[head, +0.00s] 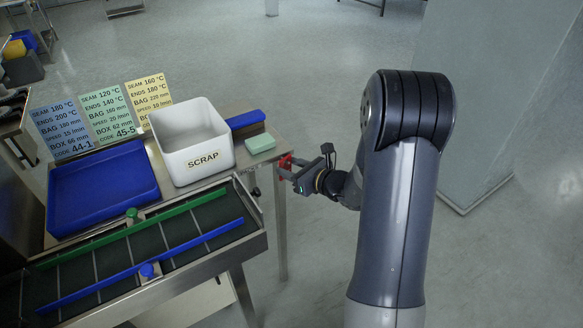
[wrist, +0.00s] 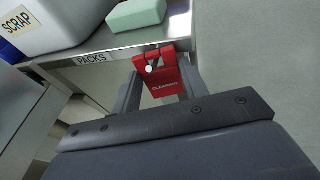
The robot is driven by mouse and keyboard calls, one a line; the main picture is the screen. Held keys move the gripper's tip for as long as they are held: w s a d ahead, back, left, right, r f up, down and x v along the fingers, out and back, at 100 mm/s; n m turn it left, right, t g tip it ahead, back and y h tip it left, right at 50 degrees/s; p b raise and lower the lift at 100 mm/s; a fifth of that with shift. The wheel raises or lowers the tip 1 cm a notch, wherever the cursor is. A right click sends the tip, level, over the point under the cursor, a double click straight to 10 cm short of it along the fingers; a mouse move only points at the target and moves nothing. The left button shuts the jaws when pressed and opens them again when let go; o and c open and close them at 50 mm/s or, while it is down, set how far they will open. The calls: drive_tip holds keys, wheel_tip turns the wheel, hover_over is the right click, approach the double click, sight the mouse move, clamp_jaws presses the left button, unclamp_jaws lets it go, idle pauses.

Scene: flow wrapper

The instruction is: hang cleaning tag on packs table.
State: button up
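The packs table (head: 262,128) is the steel table bearing the white scrap bin; its edge in the wrist view carries a PACKS label (wrist: 91,58). A small white round peg end (wrist: 149,68) shows at one of the tag's upper openings. My gripper (wrist: 160,88) has one finger on each side of the tag and appears shut on it. In the head view my gripper (head: 293,168) is at the table's right corner with the red tag (head: 285,161) at its tip.
On the table are the scrap bin (head: 190,152), a green block (head: 261,143), a blue brush-like item (head: 246,120) and a blue tray (head: 62,201). Setting cards (head: 103,115) stand behind. A conveyor (head: 180,238) lies in front. The floor to the right is clear.

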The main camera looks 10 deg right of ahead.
drive_tip(key=o, duration=0.5)
drive_tip(key=v, duration=1.1)
drive_tip(key=shift+w, duration=0.1)
drive_tip(key=x, duration=0.5)
drive_tip(key=p+x, duration=0.1)
drive_tip(key=x, duration=0.4)
drive_tip(key=shift+w+a+r, duration=0.15)
drive_tip(key=shift+w+a, duration=0.05)
drive_tip(key=shift+s+d+r, duration=0.15)
drive_tip(key=shift+s, duration=0.3)
drive_tip(key=shift+s+p, duration=0.1)
drive_tip(key=shift+p, duration=0.2)
